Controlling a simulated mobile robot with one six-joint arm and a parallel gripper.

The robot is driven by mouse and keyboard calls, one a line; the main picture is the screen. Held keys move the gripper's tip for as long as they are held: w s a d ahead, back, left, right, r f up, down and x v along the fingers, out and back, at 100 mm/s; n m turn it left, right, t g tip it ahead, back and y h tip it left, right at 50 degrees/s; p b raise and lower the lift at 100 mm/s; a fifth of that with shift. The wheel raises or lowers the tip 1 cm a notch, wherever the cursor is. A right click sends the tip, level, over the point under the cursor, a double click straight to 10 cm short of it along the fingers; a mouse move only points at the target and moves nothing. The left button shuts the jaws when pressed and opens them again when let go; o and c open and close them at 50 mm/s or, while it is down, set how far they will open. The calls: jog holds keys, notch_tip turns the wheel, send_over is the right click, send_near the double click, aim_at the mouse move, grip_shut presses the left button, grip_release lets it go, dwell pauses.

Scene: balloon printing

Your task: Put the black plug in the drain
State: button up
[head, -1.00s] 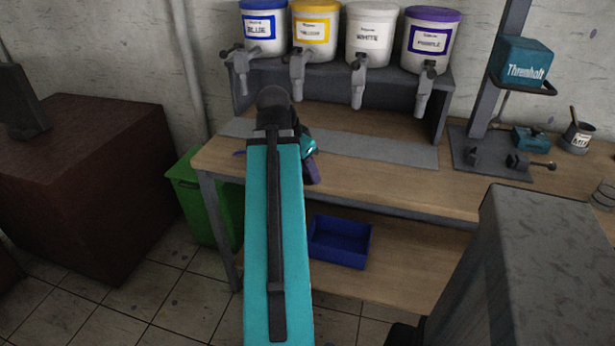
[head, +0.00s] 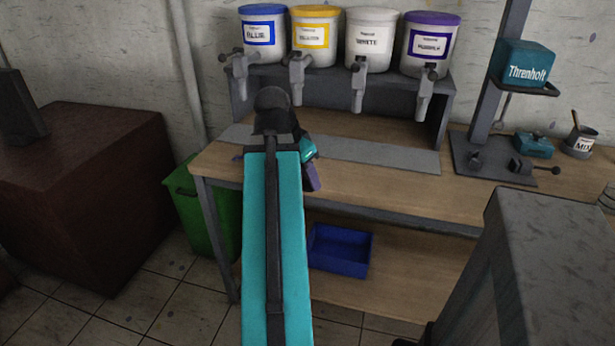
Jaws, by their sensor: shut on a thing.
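My teal arm reaches from the bottom of the head view to the left end of the workbench. My gripper (head: 311,172) shows only in part, as a teal and purple piece at the right of the arm's far end, over the bench top. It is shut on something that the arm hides. I cannot make out the black plug or the drain in this view.
Blue, yellow, white and purple paint tubs with taps stand on a grey rack (head: 447,110) at the back of the bench (head: 390,185). A blue tray (head: 340,265) sits on the lower shelf. A green bin (head: 205,215) stands left. A grey block (head: 560,240) fills the right foreground.

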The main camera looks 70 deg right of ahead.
jog(key=w+a+n+t+p, duration=0.1)
jog(key=w+a+n, duration=0.4)
jog(key=w, duration=0.6)
jog(key=w+a+n+t, duration=0.2)
jog(key=w+a+n, duration=0.1)
jog(key=w+a, duration=0.55)
jog(key=w+a+n+t+p, duration=0.1)
jog(key=w+a+n, duration=0.3)
jog(key=w, duration=0.9)
jog(key=w+a+n+t+y, duration=0.1)
jog(key=w+a+n, duration=0.3)
jog(key=a, duration=0.7)
jog(key=w+a+n+t+y, duration=0.1)
jog(key=w+a+n, duration=0.3)
jog(key=a, duration=0.7)
jog(key=w+a+n+y, duration=0.2)
jog(key=w+a, duration=0.4)
jog(key=a, duration=0.6)
jog(key=shift+f+n+t+p, duration=0.2)
jog(key=shift+n+t+p, duration=0.2)
jog(key=shift+n, duration=0.5)
jog(key=shift+w+a, duration=0.15)
jog(key=shift+a, duration=0.25)
